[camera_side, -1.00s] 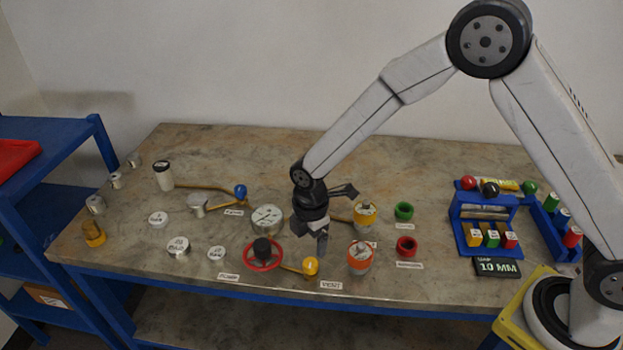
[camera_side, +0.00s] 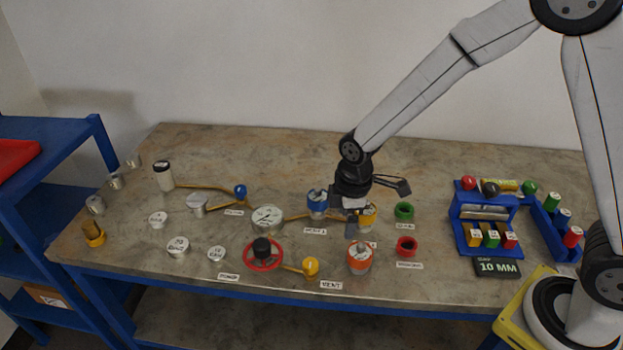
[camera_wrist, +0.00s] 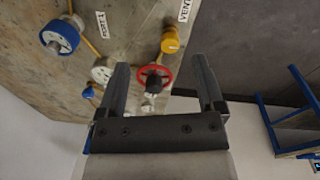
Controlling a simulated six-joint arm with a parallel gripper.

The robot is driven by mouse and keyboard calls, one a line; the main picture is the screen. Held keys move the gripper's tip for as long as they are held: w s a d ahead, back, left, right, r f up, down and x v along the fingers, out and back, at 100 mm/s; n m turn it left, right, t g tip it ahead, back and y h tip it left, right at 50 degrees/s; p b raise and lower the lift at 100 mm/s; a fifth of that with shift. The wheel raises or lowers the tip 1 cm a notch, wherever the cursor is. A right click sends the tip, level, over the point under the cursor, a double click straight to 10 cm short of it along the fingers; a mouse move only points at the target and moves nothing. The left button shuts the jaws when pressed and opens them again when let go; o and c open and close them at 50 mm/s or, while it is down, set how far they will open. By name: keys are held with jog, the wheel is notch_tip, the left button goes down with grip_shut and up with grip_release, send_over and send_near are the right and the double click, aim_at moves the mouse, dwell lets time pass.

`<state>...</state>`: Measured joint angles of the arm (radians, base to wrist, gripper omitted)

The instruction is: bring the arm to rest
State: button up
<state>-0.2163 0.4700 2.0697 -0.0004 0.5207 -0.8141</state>
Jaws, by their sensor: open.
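A blue-collared vessel (camera_side: 317,203) stands left of my gripper, beside the round gauge (camera_side: 267,219). A blue rack (camera_side: 483,222) stands further right. The back of the bench is clear.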

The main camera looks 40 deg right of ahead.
jog(key=s+d+r+m+t, duration=0.1)
jog(key=s+d+r+m, duration=0.3)
jog(key=s+d+m, duration=0.4)
jog(key=shift+s+d+r+m+t, duration=0.35)
jog(key=shift+s+m, duration=1.2)
jog(key=shift+m, duration=0.35)
